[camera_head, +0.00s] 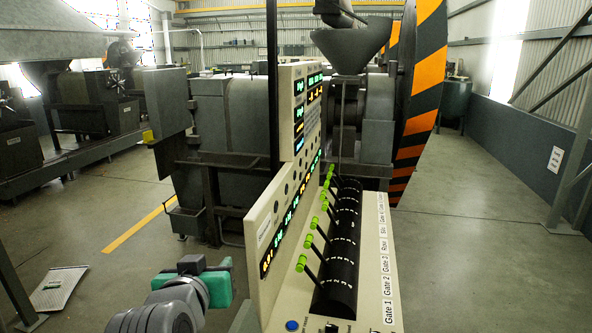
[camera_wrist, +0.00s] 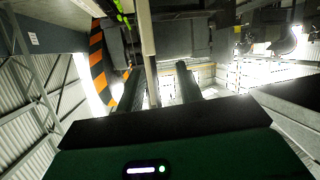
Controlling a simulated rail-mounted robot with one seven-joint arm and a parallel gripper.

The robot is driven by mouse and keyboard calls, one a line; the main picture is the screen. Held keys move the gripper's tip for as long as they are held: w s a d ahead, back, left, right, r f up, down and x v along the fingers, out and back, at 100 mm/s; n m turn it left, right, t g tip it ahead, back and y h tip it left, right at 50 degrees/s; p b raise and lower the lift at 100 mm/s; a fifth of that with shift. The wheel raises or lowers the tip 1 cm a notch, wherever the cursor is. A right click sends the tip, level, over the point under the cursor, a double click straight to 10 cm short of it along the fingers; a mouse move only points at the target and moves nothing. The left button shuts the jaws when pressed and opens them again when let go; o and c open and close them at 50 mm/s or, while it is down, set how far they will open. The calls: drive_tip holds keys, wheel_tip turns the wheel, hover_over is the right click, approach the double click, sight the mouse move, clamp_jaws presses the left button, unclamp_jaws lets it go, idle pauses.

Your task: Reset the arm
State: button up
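My gripper shows in the wrist view (camera_wrist: 158,68) with its two dark fingers apart and nothing held between them. The edge of the beige control console (camera_wrist: 147,35) appears behind the gap. In the head view, my arm is at the lower left, bent, with the green hand (camera_head: 217,287) left of the console (camera_head: 262,225) and apart from its levers. The fingertips cannot be made out there. The console carries a row of black levers with green handles (camera_head: 302,263), labelled along the side with gate names.
A large wheel with orange and black stripes (camera_head: 424,85) stands behind the console, beside a grey machine with a hopper (camera_head: 350,45). A metal plate (camera_head: 59,288) lies on the floor at left. Open floor (camera_head: 470,240) lies to the right.

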drive_tip(key=s+d+r+t, duration=0.5)
drive_tip(key=s+d+r, duration=0.2)
drive_tip(key=s+r, duration=0.35)
drive_tip(key=s+d+r+t, duration=0.5)
drive_tip(key=s+d+r, duration=0.3)
drive_tip(key=s, duration=0.4)
wheel_tip(320, 180, up, 26)
drive_tip(key=s+m+p, duration=0.1)
drive_tip(key=s+p, duration=0.1)
drive_tip(key=p, duration=2.2)
drive_tip(key=shift+s+a+r+t, duration=0.2)
drive_tip(key=shift+t, duration=0.2)
